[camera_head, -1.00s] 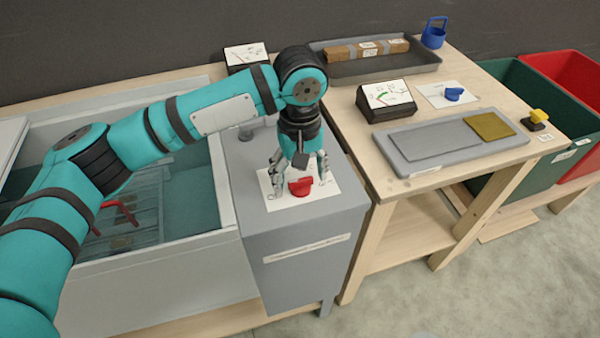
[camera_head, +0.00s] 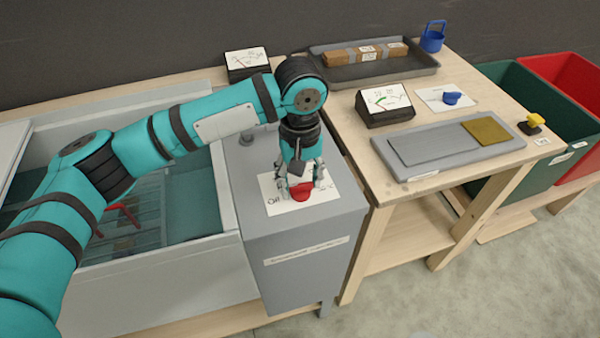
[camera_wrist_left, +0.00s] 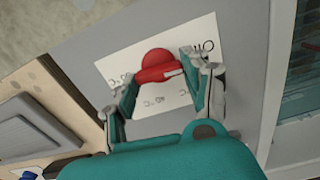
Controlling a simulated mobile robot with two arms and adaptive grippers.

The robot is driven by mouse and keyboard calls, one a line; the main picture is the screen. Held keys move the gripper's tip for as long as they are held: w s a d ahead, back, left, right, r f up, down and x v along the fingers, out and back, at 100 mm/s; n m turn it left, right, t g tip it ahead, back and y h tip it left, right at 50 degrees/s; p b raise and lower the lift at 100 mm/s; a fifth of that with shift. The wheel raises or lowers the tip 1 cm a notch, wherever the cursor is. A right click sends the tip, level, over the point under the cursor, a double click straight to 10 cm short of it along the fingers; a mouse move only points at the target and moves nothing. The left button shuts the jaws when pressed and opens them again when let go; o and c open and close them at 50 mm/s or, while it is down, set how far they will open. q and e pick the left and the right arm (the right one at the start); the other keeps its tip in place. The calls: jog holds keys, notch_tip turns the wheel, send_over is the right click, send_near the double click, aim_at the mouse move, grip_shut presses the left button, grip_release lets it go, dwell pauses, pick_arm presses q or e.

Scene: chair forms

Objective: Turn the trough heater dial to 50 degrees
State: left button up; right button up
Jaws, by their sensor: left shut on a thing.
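The red heater dial (camera_head: 301,191) sits on a white label card (camera_head: 277,207) on top of the grey cabinet beside the trough. My left gripper (camera_head: 301,183) points down over the dial, its fingers on either side of it and shut on it. In the left wrist view the dial (camera_wrist_left: 156,64) shows between the fingertips (camera_wrist_left: 161,75), with a pale mark on its bar. The card (camera_wrist_left: 120,66) carries "Off" and degree marks, which are partly hidden and too small to read surely. My right gripper is not in view.
The trough (camera_head: 150,268) with liquid and a red-handled rack stands left of the cabinet. A gauge (camera_head: 247,60) stands behind. On the wooden table at right are another gauge (camera_head: 385,102), a blue dial (camera_head: 452,98) and a grey plate (camera_head: 412,172).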

pick_arm(q)
jog(key=m+p, duration=0.3)
jog(key=p, duration=0.1)
jog(key=m+p, duration=0.4)
jog(key=p, duration=0.1)
jog(key=m+p, duration=0.3)
jog(key=p, duration=0.2)
jog(key=shift+d+r, duration=0.2)
jog(key=shift+r, duration=0.05)
jog(key=m+p, duration=0.3)
jog(key=m, duration=0.2)
jog(key=shift+s, duration=0.1)
jog(key=m+p, duration=0.2)
jog(key=m, duration=0.2)
jog(key=shift+d+f, duration=0.1)
jog(key=m+p, duration=0.1)
jog(key=m, duration=0.4)
jog(key=shift+s, duration=0.1)
jog(key=m, duration=0.5)
jog(key=shift+s+m, duration=0.1)
jog(key=shift+m, duration=0.2)
jog(key=m, duration=0.5)
jog(key=shift+m, duration=0.3)
jog(key=o, duration=1.2)
jog(key=shift+f, duration=0.1)
jog(key=shift+c, duration=0.2)
